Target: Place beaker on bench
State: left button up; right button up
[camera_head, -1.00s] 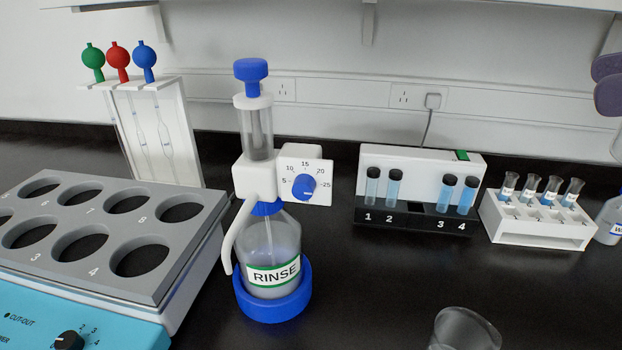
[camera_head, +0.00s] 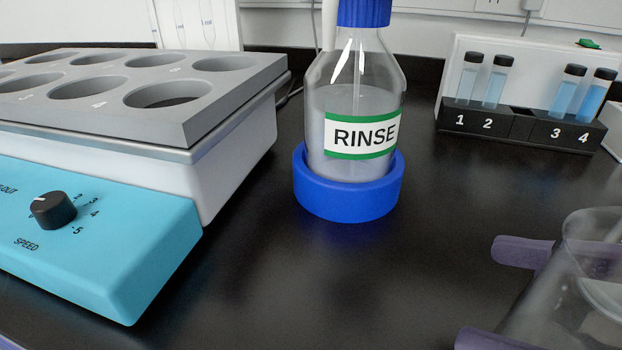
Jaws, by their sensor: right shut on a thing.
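The clear glass beaker (camera_head: 570,285) is at the bottom right, cut off by the frame edge. A pale surface shows inside it. My right gripper (camera_head: 492,295) is shut on the beaker, with purple fingers reaching in from the right, one near its rim and one lower down. The beaker looks tilted in the picture. Its base is out of frame, so I cannot tell whether it touches the bench. The black bench top (camera_head: 265,275) is bare left of the beaker. My left gripper is not in view.
The RINSE bottle (camera_head: 350,120) stands in a blue ring base (camera_head: 347,198) at the centre. A teal-fronted unit with a grey holed block (camera_head: 190,130) fills the left. A black rack (camera_head: 520,125) with several blue-liquid vials stands at the back right. Bare bench lies between.

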jog(key=w+a, duration=0.3)
jog(key=a, duration=0.1)
jog(key=w+a+b, duration=0.1)
jog(key=w+a, duration=0.7)
jog(key=a, duration=0.1)
jog(key=shift+r+b, duration=0.1)
jog(key=shift+b, duration=0.3)
notch_tip(320, 180, down, 4)
jog(key=shift+r+b, duration=0.15)
jog(key=shift+b, duration=0.65)
jog(key=o, duration=1.2)
